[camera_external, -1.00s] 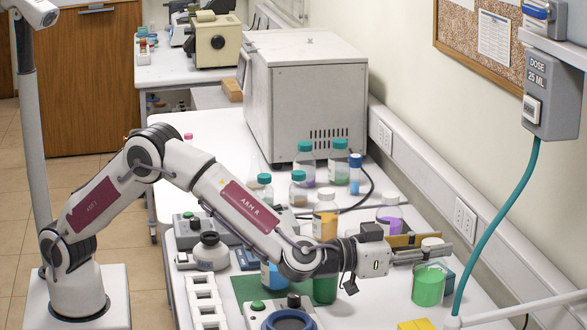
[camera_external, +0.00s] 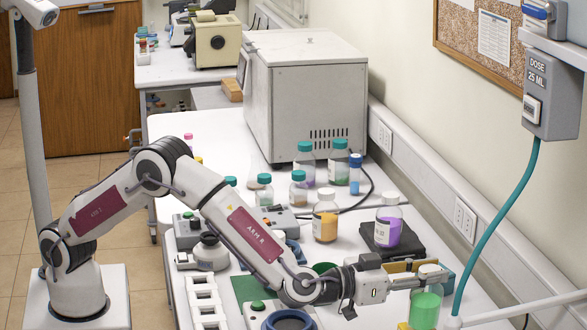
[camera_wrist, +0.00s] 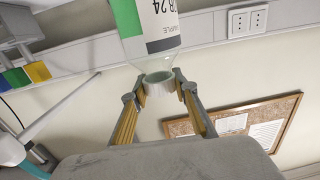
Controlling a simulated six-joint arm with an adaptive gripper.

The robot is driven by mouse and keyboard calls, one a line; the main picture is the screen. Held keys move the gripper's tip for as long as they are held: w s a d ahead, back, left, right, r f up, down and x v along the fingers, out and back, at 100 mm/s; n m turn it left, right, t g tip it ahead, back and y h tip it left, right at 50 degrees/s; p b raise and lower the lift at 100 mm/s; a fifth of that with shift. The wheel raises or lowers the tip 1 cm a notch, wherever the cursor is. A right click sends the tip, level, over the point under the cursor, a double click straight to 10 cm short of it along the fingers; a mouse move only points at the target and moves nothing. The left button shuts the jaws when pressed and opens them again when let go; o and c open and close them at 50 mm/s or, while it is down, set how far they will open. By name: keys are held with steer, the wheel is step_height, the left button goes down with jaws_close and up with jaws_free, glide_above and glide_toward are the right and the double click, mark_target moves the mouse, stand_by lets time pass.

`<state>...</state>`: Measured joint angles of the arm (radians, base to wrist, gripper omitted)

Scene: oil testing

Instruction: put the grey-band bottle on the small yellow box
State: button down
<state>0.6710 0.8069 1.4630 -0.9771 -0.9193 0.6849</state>
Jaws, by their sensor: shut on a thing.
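My gripper (camera_external: 414,276) is shut on the neck of a clear bottle with green liquid (camera_external: 426,308). A white label with black print (camera_wrist: 159,22) is on the bottle's side. The bottle hangs upright below the fingers. The small yellow box (camera_external: 403,326) shows only as a sliver at the bottom edge of the external view, left of the bottle's base. I cannot tell whether the bottle touches it.
A purple-filled bottle (camera_external: 388,228) stands on a black plate (camera_external: 408,247) behind my gripper. An orange-filled bottle (camera_external: 325,222) and several teal-capped bottles stand farther back. A teal hose (camera_external: 497,212) hangs on the right from the grey dosing box (camera_external: 553,95).

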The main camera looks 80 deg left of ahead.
steer(key=shift+f, duration=0.65)
steer(key=c, duration=1.6)
jaws_free()
steer(key=shift+f, duration=0.15)
steer(key=shift+s, duration=0.1)
steer(key=shift+s+d+r, duration=0.15)
steer(key=shift+s+r, duration=0.05)
steer(key=shift+s, duration=0.7)
steer(key=shift+s+d+r, duration=0.1)
steer(key=shift+s+r, duration=0.05)
steer(key=shift+s, duration=2.35)
steer(key=shift+s+d+r, duration=0.1)
steer(key=shift+s, duration=2.4)
